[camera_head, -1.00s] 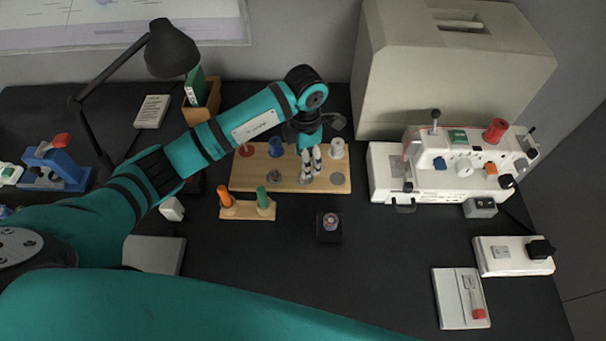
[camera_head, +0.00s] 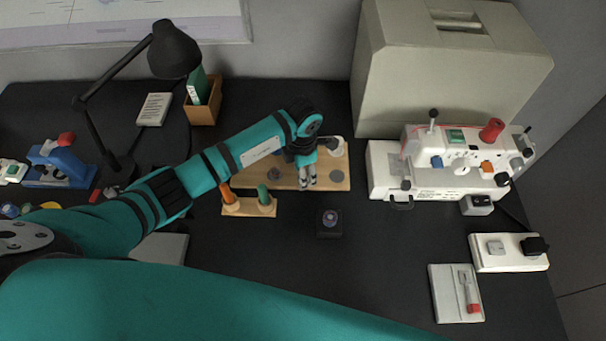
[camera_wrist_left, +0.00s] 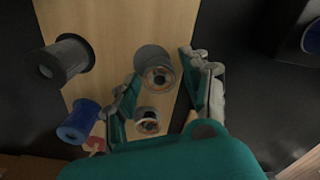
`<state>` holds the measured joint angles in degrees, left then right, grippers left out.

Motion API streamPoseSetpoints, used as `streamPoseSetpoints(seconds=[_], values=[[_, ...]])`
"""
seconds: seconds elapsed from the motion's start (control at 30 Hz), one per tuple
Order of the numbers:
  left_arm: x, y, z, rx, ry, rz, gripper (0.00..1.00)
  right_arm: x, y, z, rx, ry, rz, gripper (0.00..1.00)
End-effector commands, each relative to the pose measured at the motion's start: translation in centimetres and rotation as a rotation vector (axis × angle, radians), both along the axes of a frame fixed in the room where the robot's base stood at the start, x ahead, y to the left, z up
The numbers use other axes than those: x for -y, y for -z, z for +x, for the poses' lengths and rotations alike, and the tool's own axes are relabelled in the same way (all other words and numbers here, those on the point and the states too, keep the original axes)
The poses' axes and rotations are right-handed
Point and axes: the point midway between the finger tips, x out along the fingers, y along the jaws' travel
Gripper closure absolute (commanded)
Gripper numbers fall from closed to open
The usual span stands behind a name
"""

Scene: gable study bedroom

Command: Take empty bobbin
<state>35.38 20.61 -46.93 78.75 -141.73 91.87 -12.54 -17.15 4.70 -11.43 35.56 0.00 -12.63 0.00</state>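In the head view my left gripper (camera_head: 307,184) reaches down over a wooden board (camera_head: 235,180). In the left wrist view its two fingers (camera_wrist_left: 165,90) are apart, with a gap between them. A small round bobbin (camera_wrist_left: 157,76) lies near the fingertips, beside a grey disc (camera_wrist_left: 150,56) on the board; contact cannot be told. A second small bobbin (camera_wrist_left: 148,121) with coloured marks sits lower in that view, between the fingers. I cannot tell for sure which bobbin is empty. My right gripper is not in view.
A grey-white spool (camera_wrist_left: 60,60) and a blue spool (camera_wrist_left: 78,121) stand on the board. A black stand (camera_head: 328,231) sits in front, a white sewing machine (camera_head: 440,165) to the right. Dark table around the stand is clear.

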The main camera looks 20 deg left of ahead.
Motion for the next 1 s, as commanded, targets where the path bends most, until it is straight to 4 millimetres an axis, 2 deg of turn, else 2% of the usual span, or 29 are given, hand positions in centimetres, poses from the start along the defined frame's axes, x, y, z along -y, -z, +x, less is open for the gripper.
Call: streamPoseSetpoints(seconds=[0.03, 0.2, 0.23, 0.47, 0.57, 1.0], values=[[0.0, 0.0, 0.0, 0.0, 0.0, 0.0, 0.61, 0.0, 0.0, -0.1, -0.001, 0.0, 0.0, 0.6], [0.0, 0.0, 0.0, 0.0, 0.0, 0.0, 0.83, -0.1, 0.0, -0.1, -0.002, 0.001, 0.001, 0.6], [0.0, 0.0, 0.0, 0.0, 0.0, 0.0, 0.85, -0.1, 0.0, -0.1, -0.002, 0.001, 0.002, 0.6], [0.0, -0.1, 0.0, 0.0, 0.0, 0.0, 0.85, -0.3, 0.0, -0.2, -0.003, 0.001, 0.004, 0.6], [0.0, -0.7, 0.1, 0.001, -0.001, 0.0, 0.86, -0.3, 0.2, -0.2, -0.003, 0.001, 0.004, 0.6], [-0.1, -8.6, 0.1, 0.004, 0.001, 0.0, 0.86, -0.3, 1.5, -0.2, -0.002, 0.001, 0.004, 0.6]])
